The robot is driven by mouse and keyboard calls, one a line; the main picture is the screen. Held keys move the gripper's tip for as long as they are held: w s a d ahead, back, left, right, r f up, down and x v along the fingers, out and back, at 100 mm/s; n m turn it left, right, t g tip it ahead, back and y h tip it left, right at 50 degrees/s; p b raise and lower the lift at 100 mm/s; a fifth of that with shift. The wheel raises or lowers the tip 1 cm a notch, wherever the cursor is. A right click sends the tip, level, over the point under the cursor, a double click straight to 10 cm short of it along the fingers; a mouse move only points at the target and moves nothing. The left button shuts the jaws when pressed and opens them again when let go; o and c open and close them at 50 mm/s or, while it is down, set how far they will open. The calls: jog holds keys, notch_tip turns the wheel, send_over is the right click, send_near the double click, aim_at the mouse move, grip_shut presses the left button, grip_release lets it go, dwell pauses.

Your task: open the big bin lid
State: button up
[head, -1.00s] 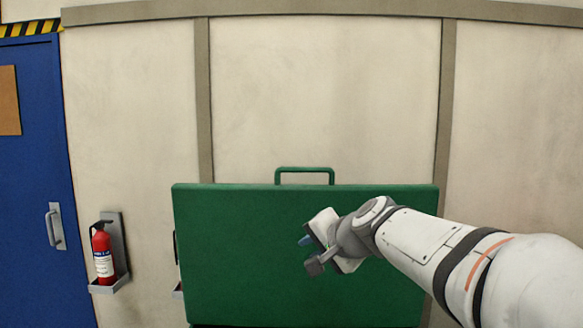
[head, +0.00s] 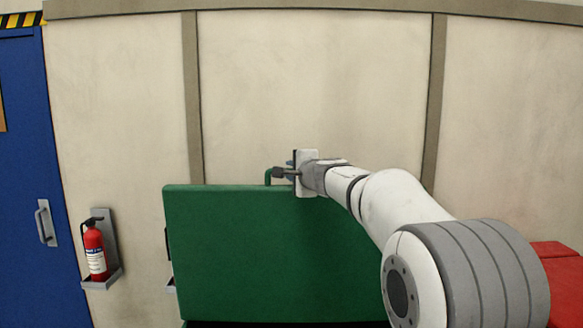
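The big bin's green lid (head: 250,250) stands upright, its broad face toward me, in the middle of the head view. Its green handle (head: 269,177) sticks up from the top edge; only its left end shows clearly, and my gripper and wrist cover the rest. My gripper (head: 281,172) is at the top edge of the lid, in front of or at the handle. I cannot tell whether it touches the handle or whether its fingers are apart. The bin body is mostly out of view; a dark strip shows under the lid.
A pale wall with grey-brown posts stands behind the lid. A red fire extinguisher (head: 95,252) hangs at the left, beside a blue door (head: 25,180). A red object (head: 562,275) is at the lower right, partly behind my arm.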

jog(key=shift+w+a, duration=0.1)
jog(key=shift+w, duration=0.25)
jog(key=shift+c, duration=0.4)
grip_shut()
